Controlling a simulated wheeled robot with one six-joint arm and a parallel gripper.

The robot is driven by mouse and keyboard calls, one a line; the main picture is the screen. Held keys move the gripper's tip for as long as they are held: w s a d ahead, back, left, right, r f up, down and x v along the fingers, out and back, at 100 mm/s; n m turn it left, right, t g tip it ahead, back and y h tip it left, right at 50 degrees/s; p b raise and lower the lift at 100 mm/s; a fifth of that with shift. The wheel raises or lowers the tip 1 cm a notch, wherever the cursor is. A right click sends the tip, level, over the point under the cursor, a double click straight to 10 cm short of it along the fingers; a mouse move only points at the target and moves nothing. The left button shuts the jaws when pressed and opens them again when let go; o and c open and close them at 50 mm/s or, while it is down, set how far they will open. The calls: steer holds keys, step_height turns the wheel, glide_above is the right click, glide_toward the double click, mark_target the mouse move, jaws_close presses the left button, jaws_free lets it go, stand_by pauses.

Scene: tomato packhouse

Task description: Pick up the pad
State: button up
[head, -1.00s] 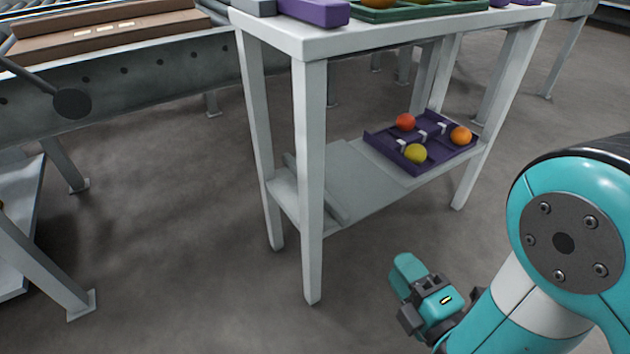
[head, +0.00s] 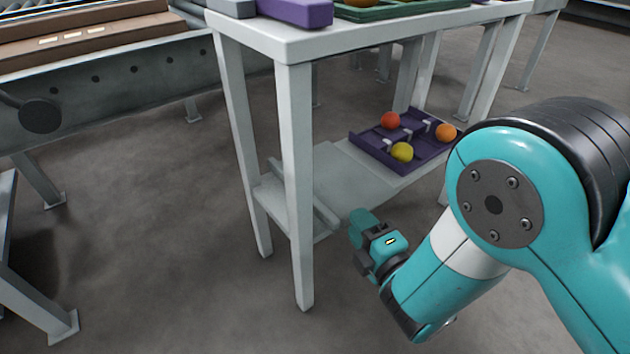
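No thing in the head view is clearly the pad. A flat pale grey sheet-like area (head: 350,172) lies on the lower shelf, left of the purple tray; I cannot tell whether it is the pad or part of the shelf. My gripper (head: 362,246) is low in front of the white table, just right of its near leg. In the picture it overlaps the front edge of the lower shelf. Its fingers are too small and turned away to show whether they are open or shut.
The white table (head: 370,37) carries a purple box (head: 296,13) and a green tray (head: 400,12) on top. Its lower shelf holds a purple tray (head: 361,143) with several colored tomatoes. A conveyor (head: 110,90) stands at left. The floor in front is clear.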

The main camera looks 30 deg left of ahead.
steer(key=shift+s+a, duration=0.25)
steer(key=shift+a, duration=0.05)
jaws_close()
